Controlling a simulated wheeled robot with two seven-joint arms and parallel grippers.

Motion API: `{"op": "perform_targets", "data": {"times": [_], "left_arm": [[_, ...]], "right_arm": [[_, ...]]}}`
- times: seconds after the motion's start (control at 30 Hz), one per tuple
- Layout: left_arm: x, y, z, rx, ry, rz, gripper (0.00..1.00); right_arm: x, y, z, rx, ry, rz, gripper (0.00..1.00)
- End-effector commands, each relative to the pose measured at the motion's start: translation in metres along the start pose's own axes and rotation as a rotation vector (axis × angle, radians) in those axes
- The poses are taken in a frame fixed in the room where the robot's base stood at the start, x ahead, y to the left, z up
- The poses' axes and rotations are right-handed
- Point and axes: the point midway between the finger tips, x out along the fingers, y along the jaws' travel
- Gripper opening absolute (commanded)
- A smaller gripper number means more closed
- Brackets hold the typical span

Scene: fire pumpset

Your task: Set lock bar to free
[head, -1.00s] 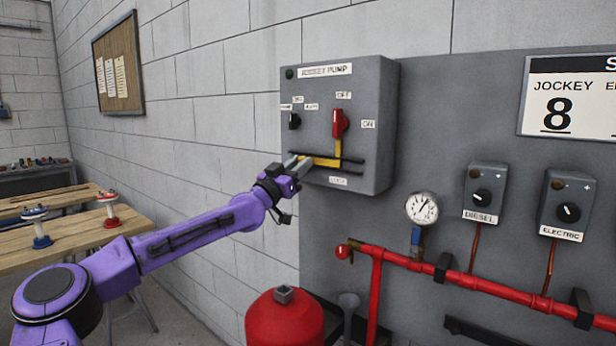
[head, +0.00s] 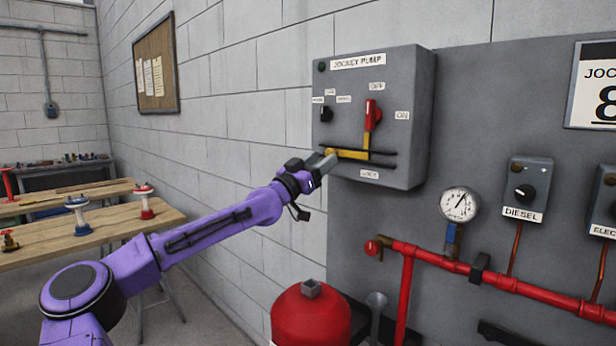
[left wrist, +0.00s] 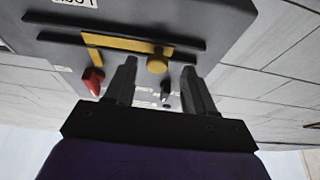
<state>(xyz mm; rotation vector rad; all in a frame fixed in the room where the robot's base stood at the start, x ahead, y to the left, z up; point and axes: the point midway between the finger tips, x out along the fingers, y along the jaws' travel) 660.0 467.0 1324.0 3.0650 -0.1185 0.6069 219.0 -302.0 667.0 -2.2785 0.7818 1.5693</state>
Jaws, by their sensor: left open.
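The yellow lock bar (head: 352,154) sits between two dark rails on the front of the grey jockey pump box (head: 412,130). Its upright part reaches up to the red switch handle (head: 372,114). In the left wrist view the lock bar (left wrist: 116,44) has a round yellow knob (left wrist: 157,64) at one end. My left gripper (head: 330,160) is at the knob end of the bar. In the left wrist view the left gripper (left wrist: 157,76) is open, with its fingers on either side of the knob. I cannot tell whether they touch it. My right gripper is not in view.
A small black selector (head: 326,114) is on the box, left of the red handle. A pressure gauge (head: 459,204) and red pipe (head: 520,283) are to the right below. A red tank (head: 311,318) stands beneath. A wooden bench (head: 110,232) is at left.

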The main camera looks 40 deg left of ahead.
Motion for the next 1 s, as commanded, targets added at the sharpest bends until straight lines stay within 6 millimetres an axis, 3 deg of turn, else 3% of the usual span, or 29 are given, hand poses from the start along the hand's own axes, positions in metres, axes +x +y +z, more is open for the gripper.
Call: {"op": "perform_targets", "data": {"times": [0.13,0.17,0.4,0.6,1.0], "left_arm": [[-0.033,-0.001,-0.001,-0.008,0.008,0.000,0.54],[-0.037,-0.004,-0.008,-0.008,0.007,-0.005,0.54],[-0.067,-0.005,-0.006,-0.012,-0.003,-0.006,0.54],[-0.079,-0.003,-0.002,-0.005,0.001,-0.002,0.54],[-0.082,-0.002,0.001,-0.001,0.001,-0.003,0.54]], "right_arm": [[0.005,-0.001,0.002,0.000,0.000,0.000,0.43],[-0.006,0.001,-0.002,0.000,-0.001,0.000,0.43],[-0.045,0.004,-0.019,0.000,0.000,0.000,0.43],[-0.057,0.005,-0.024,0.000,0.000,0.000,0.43],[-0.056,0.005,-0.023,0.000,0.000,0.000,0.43]]}}
